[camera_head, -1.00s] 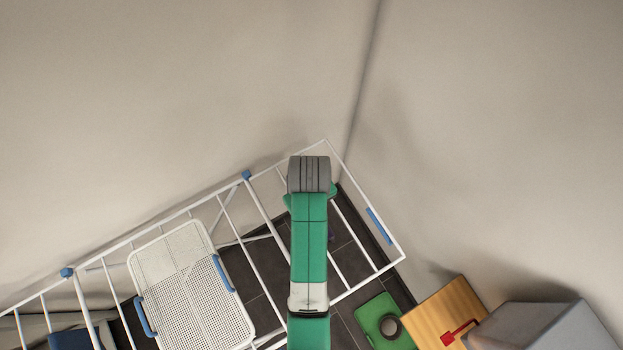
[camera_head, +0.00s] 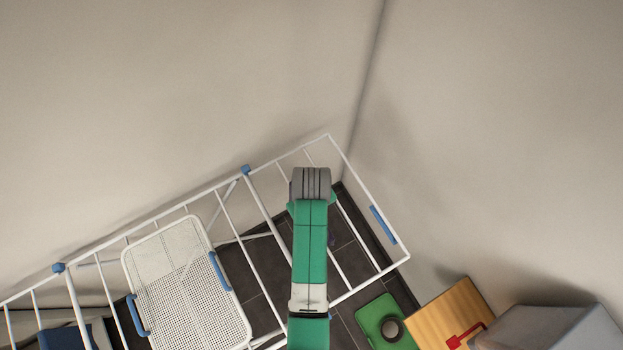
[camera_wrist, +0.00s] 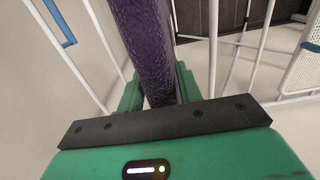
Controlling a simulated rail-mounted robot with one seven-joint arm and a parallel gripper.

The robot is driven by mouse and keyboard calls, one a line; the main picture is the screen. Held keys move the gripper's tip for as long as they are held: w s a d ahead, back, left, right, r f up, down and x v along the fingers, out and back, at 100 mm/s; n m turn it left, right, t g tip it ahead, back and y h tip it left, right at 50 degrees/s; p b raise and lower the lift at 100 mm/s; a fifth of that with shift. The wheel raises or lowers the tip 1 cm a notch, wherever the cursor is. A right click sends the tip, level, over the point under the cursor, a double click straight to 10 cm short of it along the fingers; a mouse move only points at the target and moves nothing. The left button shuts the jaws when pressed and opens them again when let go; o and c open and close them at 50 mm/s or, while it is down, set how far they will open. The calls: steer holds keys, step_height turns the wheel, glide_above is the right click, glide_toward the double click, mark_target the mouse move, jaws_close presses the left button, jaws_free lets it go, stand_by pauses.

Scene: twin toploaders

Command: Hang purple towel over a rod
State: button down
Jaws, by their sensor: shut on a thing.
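The purple towel (camera_wrist: 143,45) is a dark, textured strip in the wrist view, running from the top edge down between my green fingers. My gripper (camera_wrist: 160,92) is shut on it. A white drying rack with rods (camera_head: 231,222) spans the lower left and middle of the head view. My arm reaches over the rack's right end there, hiding my gripper and nearly all of the towel. In the wrist view white rods (camera_wrist: 213,48) stand on both sides of the towel. I cannot tell whether the towel touches a rod.
A white perforated basket (camera_head: 184,285) with blue handles sits on the rack at left. Walls meet in a corner behind the rack. A green object (camera_head: 378,316), a wooden box (camera_head: 440,310) with a red part and a grey box (camera_head: 545,325) stand at lower right.

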step_height(320, 180, down, 5)
steer(key=b, duration=0.4)
steer(key=shift+r, duration=0.2)
steer(key=shift+f+b, duration=2.5)
steer(key=shift+f, duration=1.65)
steer(key=c, duration=0.9)
jaws_free()
step_height(320, 180, up, 8)
steer(key=shift+f+p, duration=0.1)
steer(key=shift+p, duration=0.3)
